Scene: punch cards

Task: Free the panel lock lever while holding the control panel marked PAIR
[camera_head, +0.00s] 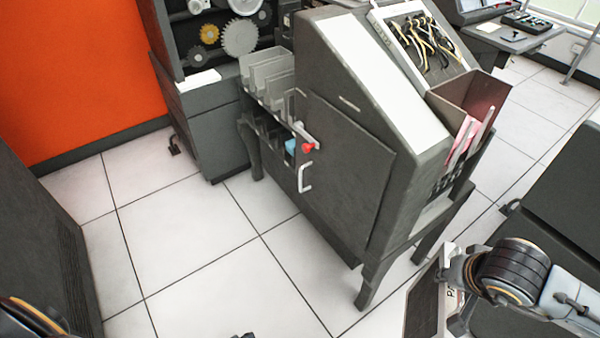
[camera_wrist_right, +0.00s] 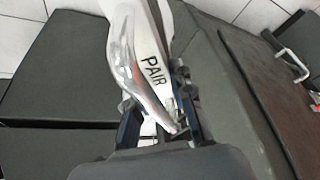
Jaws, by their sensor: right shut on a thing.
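My right gripper (camera_head: 457,288) is shut on the control panel (camera_head: 424,306), a dark plate with a white edge, held tilted at the lower right. In the right wrist view, the white edge marked PAIR (camera_wrist_right: 154,70) runs between the fingers of this gripper (camera_wrist_right: 160,122). A red knob (camera_head: 308,147) sits by a pale bar on the left side of the grey machine, well away from my right gripper. I cannot tell whether it is the panel lock lever. Part of my left arm (camera_head: 22,316) shows in the lower left corner; its gripper is outside the picture.
The grey machine (camera_head: 345,170) stands on legs in the middle, with a white handle (camera_head: 303,177) and clear card trays (camera_head: 268,75). A dark red bin (camera_head: 470,100) hangs on its right side. Dark cabinets flank both sides.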

